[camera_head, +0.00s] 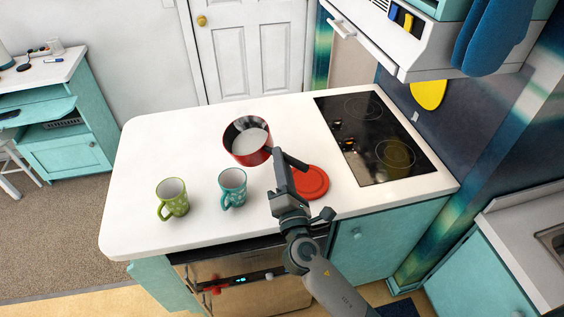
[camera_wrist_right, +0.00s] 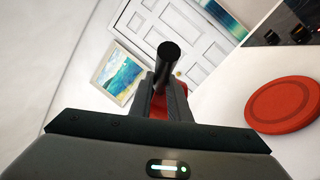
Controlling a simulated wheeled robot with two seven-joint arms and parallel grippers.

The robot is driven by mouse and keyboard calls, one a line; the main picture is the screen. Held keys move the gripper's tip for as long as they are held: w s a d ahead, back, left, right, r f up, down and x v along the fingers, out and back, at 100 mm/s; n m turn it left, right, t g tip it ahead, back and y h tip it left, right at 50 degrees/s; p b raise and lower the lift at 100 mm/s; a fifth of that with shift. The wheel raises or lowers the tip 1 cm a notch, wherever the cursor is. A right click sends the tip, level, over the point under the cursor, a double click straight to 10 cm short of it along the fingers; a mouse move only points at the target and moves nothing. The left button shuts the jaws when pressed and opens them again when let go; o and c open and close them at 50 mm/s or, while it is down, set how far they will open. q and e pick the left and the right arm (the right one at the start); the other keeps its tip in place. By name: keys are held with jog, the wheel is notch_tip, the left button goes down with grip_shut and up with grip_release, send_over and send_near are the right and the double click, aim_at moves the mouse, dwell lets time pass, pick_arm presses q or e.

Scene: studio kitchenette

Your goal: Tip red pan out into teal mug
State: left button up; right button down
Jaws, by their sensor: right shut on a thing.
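The red pan (camera_head: 262,156) is in the middle of the white counter in the head view, its pale inside visible and its dark handle pointing right and toward me. My right gripper (camera_head: 283,165) is shut on the handle. In the right wrist view the dark handle (camera_wrist_right: 169,62) stands between the fingers, and a bit of red pan (camera_wrist_right: 158,106) shows behind them. I cannot tell whether the pan touches the counter. The teal mug (camera_head: 233,186) stands upright on the counter, left of the gripper and nearer than the pan. My left gripper is not in view.
A green mug (camera_head: 174,198) stands left of the teal mug. A round red lid or trivet (camera_head: 312,183) lies right of my gripper. A black cooktop (camera_head: 375,138) is at the counter's right. The counter (camera_head: 160,143) is clear at its far left.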

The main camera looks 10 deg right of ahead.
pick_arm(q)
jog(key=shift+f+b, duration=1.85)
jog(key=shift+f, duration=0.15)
pick_arm(e)
jog(key=shift+s+a+r+n+t+y, duration=0.1)
jog(key=shift+a+n+t+y, duration=0.1)
jog(key=shift+n+t, duration=0.35)
jog(key=shift+s+a+r+n+t+y, duration=0.1)
jog(key=shift+n+t+y, duration=0.15)
jog(key=shift+n, duration=0.5)
pick_arm(q)
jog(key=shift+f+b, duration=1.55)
jog(key=shift+b, duration=0.05)
pick_arm(e)
jog(key=shift+s+a+n+t+y, duration=0.15)
jog(key=shift+n+t+y, duration=0.2)
jog(key=shift+n, duration=0.35)
jog(key=shift+s+a+n+t+y, duration=0.1)
jog(key=shift+n+t+y, duration=0.25)
jog(key=shift+n, duration=0.35)
